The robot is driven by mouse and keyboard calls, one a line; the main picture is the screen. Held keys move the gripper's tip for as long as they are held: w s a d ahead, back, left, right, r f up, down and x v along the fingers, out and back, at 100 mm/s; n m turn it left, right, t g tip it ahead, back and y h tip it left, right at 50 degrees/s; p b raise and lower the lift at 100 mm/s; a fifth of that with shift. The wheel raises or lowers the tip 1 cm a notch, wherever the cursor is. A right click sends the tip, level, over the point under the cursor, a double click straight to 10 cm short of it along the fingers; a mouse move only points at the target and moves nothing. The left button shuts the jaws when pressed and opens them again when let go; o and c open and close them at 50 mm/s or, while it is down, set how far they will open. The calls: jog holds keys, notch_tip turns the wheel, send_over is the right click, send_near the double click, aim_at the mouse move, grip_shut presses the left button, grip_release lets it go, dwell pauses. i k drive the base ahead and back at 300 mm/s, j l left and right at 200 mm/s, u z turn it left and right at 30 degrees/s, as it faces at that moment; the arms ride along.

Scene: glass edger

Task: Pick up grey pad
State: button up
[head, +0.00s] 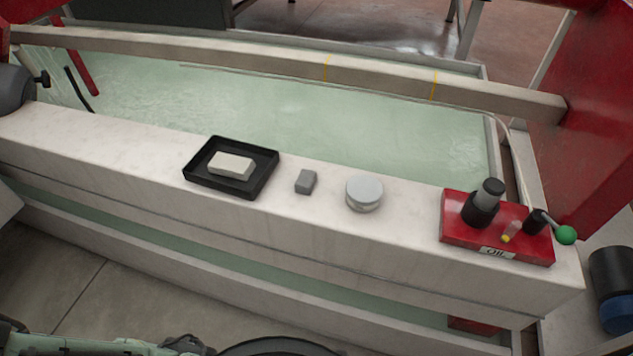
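A small grey block, the grey pad (306,182), lies on the pale stone-like ledge (120,137) near the middle of the head view. It sits between a black tray on its left and a round light-grey tin on its right, touching neither. Its top and front faces are visible and nothing covers it. My gripper is not clearly seen; only parts of my own body show along the bottom edge.
The black tray (191,180) holds a whitish block (231,165). The round tin (364,193) stands right of the pad. A red oil unit (535,247) with a green-knobbed lever (565,235) sits at the ledge's right end. Greenish water (290,115) lies behind, below a long beam (390,82).

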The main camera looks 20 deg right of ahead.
aim_at(303, 185)
jog(key=j+z, duration=0.1)
jog(key=z, duration=0.3)
jog(key=j+z, duration=0.15)
jog(key=z, duration=0.2)
jog(key=j+z, duration=0.15)
jog(key=z, duration=0.25)
jog(key=j+z, duration=0.3)
jog(key=j, duration=0.3)
jog(key=k+j+z, duration=0.1)
jog(key=j+z, duration=0.2)
jog(key=j, duration=0.25)
jog(key=i+j, duration=0.1)
jog(key=j, duration=0.4)
jog(key=i+j, duration=0.1)
jog(key=j, duration=0.35)
jog(key=i+z, duration=0.05)
